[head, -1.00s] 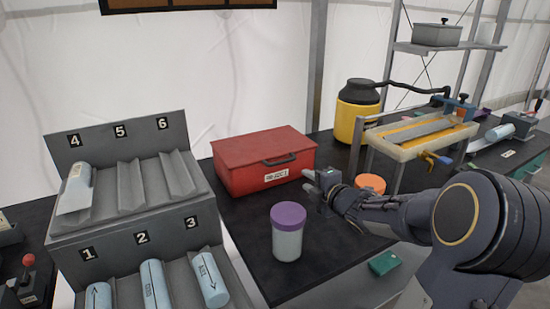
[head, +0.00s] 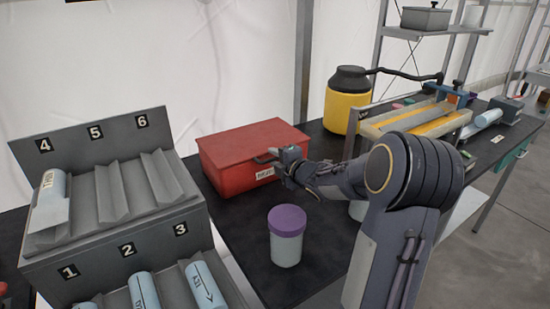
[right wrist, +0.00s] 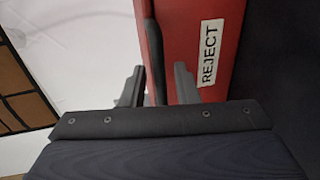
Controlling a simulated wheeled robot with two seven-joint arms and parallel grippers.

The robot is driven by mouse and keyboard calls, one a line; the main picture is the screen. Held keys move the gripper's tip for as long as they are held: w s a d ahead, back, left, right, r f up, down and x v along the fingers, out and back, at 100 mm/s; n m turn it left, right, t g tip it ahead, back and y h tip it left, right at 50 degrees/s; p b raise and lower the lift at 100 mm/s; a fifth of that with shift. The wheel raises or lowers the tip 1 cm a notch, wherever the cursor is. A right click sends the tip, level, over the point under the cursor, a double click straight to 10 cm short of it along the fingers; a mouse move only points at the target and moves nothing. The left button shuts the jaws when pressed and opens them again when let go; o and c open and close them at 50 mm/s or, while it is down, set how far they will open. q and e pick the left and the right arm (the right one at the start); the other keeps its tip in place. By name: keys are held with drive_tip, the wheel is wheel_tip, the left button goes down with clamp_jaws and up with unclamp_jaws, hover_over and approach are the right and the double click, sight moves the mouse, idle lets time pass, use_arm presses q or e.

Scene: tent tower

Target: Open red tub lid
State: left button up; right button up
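The red tub (head: 232,172) stands on the dark bench with its lid (head: 255,143) down. A white REJECT label (head: 265,173) is on its front, and the label also shows large in the right wrist view (right wrist: 209,56). My right gripper (head: 279,158) is at the tub's front, by the dark handle (head: 262,157), and partly covers it. In the right wrist view the two fingers (right wrist: 158,88) are apart, with a dark bar, seemingly the handle (right wrist: 154,60), between them. Contact cannot be told. My left gripper is not in view.
A white jar with a purple lid (head: 287,220) stands in front of the tub, below my right forearm. A grey numbered rack (head: 95,135) holding light-blue rolls is at the left. A yellow canister (head: 345,112) and a yellow-framed fixture (head: 385,130) stand behind my arm.

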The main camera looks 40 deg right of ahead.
drive_tip(key=shift+w, duration=0.3)
clamp_jaws()
